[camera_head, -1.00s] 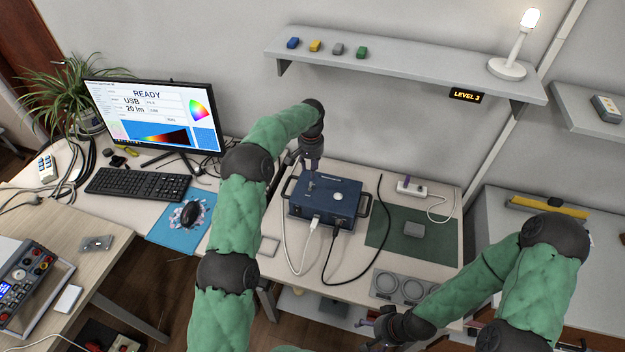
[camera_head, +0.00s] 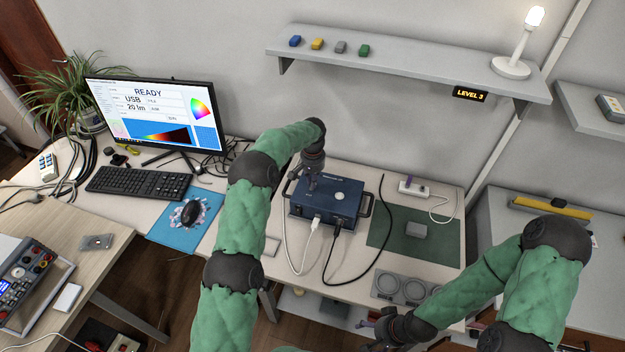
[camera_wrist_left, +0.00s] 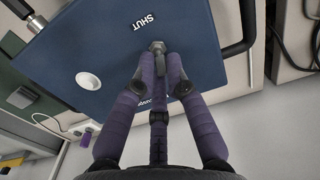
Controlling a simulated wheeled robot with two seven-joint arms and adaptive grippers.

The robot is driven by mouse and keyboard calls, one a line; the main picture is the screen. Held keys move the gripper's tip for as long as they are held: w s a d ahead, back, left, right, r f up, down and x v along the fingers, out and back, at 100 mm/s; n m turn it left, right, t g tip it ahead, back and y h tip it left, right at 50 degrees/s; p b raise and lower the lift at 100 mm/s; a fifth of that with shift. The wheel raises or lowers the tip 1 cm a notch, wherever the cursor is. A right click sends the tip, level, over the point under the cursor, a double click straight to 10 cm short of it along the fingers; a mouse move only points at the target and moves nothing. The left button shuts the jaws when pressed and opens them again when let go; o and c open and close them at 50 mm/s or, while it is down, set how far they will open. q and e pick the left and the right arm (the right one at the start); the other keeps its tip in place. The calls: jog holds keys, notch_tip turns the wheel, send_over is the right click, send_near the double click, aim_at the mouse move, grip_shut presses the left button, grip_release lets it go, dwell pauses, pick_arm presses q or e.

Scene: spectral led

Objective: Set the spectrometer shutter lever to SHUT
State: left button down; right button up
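The spectrometer is a dark blue box (camera_head: 328,202) on the light desk. My left gripper (camera_head: 311,186) is over its top, left of the white round knob (camera_head: 340,196). In the left wrist view, the purple fingers of my left gripper (camera_wrist_left: 162,60) come together around the grey metal shutter lever (camera_wrist_left: 157,47). The lever's head shows just past the fingertips and points toward the SHUT label (camera_wrist_left: 143,20) side. Another label, near the fingers, is mostly hidden. My right gripper (camera_head: 372,330) is low, at the desk's front edge; its finger opening is unclear.
Cables run from the box's front across the desk. A green mat (camera_head: 432,252) with a grey block (camera_head: 416,230) lies to the right, and a power strip (camera_head: 413,188) behind. The monitor (camera_head: 155,115) and keyboard (camera_head: 138,182) stand left. A shelf (camera_head: 420,68) hangs above.

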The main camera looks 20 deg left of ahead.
aim_at(310, 193)
pick_arm(q)
jog(key=shift+a, duration=0.1)
dwell(0.3)
jog(key=t+b, duration=0.1)
jog(key=b, duration=0.1)
jog(key=shift+s+t+b, duration=0.25)
jog(key=shift+t+b, duration=0.05)
jog(key=shift+t, duration=0.1)
jog(key=t+b, duration=0.2)
jog(key=b, duration=0.3)
jog(key=s+t+b, duration=0.1)
jog(key=b, duration=0.4)
jog(key=s+t+b, duration=0.1)
jog(key=t+b, duration=0.1)
jog(key=b, duration=0.4)
jog(key=shift+f+t, duration=0.2)
jog(key=shift+t, duration=0.1)
jog(key=shift+s+r+t+b, duration=0.1)
jog(key=shift+t+b, duration=0.5)
jog(key=shift+b, duration=0.35)
jog(key=shift+s+a+t+b, duration=0.1)
jog(key=shift+s+t+b, duration=0.05)
jog(key=shift+t+b, duration=0.35)
jog(key=shift+t, duration=0.3)
jog(key=c, duration=1.3)
grip_release()
jog(key=shift+s, duration=0.1)
